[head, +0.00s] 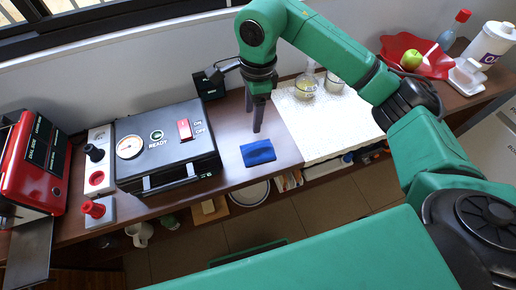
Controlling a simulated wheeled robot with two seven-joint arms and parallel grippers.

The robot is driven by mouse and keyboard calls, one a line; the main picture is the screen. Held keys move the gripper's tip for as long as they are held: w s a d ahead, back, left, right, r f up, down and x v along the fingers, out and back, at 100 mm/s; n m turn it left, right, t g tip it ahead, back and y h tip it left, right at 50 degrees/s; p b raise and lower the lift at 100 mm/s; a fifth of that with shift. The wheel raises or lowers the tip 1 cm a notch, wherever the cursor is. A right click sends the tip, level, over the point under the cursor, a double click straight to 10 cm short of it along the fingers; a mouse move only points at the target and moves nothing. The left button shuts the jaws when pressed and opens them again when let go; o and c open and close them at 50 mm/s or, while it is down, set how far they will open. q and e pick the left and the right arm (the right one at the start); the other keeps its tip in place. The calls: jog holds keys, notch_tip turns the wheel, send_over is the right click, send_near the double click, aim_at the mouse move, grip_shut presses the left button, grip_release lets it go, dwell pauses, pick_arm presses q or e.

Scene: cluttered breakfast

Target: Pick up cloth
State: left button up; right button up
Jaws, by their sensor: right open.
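A folded blue cloth (258,153) lies flat on the brown wooden counter, left of the white cloth-like mat. My right gripper (257,118) points down just above and behind the blue cloth in the picture, apart from it as far as I can see. It is open and holds nothing. My left gripper is not in the head view.
Left of the cloth is a black appliance (165,150) with a gauge. A red machine (33,160) stands further left. A white mat (325,118) with glass jars (306,84) is to the right. A red bowl (425,62) holds a green apple (411,59).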

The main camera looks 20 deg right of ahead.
aim_at(258, 146)
jog(key=shift+h, duration=0.4)
jog(key=f+p, duration=0.1)
jog(key=f, duration=0.3)
jog(key=f+p, duration=0.1)
jog(key=f, duration=0.4)
jog(key=d+f+p, duration=0.1)
jog(key=f+p, duration=0.1)
jog(key=f, duration=0.3)
jog(key=shift+f, duration=0.1)
grip_shut()
